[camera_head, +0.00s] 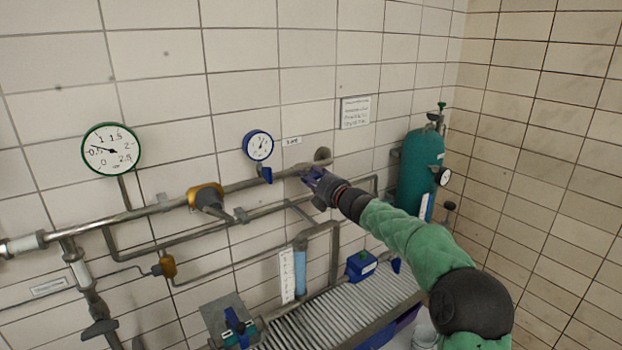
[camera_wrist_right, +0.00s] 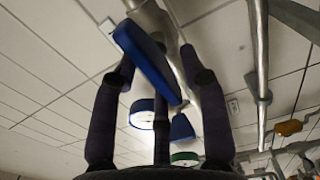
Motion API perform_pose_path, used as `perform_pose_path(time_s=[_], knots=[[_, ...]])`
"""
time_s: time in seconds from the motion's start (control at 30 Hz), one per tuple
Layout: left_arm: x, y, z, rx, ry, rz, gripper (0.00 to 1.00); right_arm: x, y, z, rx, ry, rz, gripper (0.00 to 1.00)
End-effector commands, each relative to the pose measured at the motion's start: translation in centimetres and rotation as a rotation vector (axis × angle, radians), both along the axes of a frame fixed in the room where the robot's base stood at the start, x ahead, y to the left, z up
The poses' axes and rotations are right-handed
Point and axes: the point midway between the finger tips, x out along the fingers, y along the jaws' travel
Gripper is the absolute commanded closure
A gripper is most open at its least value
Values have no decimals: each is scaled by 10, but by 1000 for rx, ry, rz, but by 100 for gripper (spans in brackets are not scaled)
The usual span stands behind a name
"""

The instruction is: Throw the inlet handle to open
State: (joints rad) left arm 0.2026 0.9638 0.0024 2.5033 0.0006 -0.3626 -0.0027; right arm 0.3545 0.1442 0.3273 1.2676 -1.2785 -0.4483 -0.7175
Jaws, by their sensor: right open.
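A blue lever handle (camera_wrist_right: 146,60) on the grey pipe shows large in the right wrist view. It slants between the fingers of my right gripper (camera_wrist_right: 165,72). The fingers are spread around it, and I cannot tell whether any of them touches it. In the head view my right gripper (camera_head: 316,182) is at the right end of the upper wall pipe (camera_head: 255,184) and hides most of this handle. A small label (camera_head: 291,141) is on the wall above; its text is too small to read. My left gripper is not in view.
A blue-rimmed gauge (camera_head: 258,145) with a small blue part below it is just left of the gripper. A green-rimmed gauge (camera_head: 112,149) and a yellow valve (camera_head: 205,197) are further left. A teal cylinder (camera_head: 419,172) stands at right. A ribbed grey surface (camera_head: 335,318) lies below.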

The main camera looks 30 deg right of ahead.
Motion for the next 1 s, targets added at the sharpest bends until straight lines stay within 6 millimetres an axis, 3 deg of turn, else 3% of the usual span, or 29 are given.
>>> perform_pose_path(time_s=[0.27, 0.7, 1.0], knots=[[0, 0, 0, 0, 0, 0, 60, -24, -3, 1, -1, -1, -2, 56], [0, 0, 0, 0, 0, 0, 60, -96, -9, 0, -1, 2, -3, 56], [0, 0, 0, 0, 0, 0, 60, -118, -10, -1, 0, 2, -1, 56]])
